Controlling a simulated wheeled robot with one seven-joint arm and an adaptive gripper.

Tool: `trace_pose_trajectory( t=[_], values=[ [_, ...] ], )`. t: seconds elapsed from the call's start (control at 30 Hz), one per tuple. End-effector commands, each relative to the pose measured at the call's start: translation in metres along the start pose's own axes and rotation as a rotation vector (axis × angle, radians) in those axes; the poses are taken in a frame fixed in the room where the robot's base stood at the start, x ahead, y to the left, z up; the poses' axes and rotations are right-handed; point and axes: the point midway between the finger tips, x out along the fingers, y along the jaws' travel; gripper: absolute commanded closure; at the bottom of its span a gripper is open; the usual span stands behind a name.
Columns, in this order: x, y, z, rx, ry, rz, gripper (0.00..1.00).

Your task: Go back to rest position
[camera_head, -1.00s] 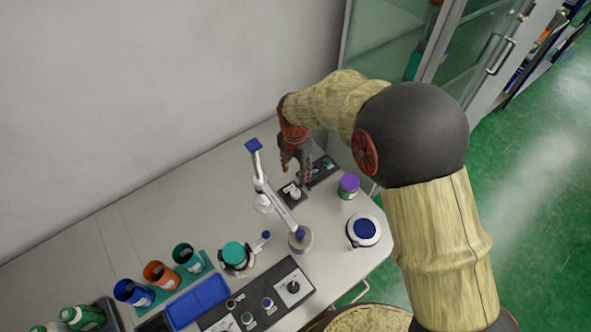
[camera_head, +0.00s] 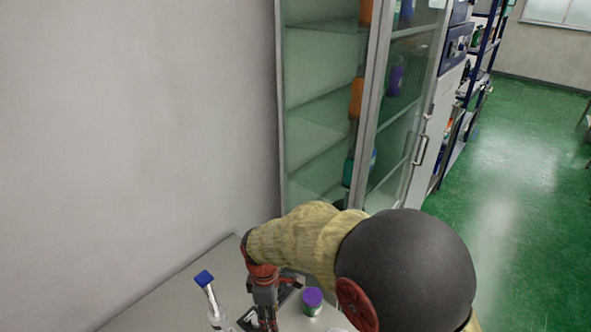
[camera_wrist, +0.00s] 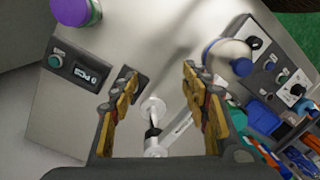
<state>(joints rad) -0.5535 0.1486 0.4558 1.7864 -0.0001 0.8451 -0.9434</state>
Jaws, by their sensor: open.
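My gripper (camera_head: 265,318) is at the bottom of the head view, above the bench, with its lower end close to the picture's edge. In the wrist view my gripper (camera_wrist: 160,85) has its two fingers wide apart with nothing held between them. Below and between the fingers is a white applicator arm (camera_wrist: 178,130) with a round white part. A black pad (camera_wrist: 131,84) lies near the left finger. The applicator's blue top (camera_head: 204,278) shows in the head view left of my gripper.
A purple-lidded green jar (camera_head: 312,298) stands right of my gripper; its purple lid (camera_wrist: 72,10) shows in the wrist view. A display box (camera_wrist: 75,68) is at left, a control panel (camera_wrist: 290,92) at right. A glass cabinet (camera_head: 320,110) stands behind the bench. The green floor (camera_head: 520,180) is open.

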Motion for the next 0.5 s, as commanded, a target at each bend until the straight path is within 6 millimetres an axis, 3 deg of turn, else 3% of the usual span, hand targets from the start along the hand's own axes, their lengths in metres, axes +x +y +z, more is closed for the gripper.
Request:
trace_pose_trajectory(
  t=[0.2,0.5],
  values=[
    [-0.055,-0.028,0.066,0.511,0.051,0.039,0.54],
    [-0.108,-0.073,0.151,1.043,0.173,0.103,0.54]
  ],
)
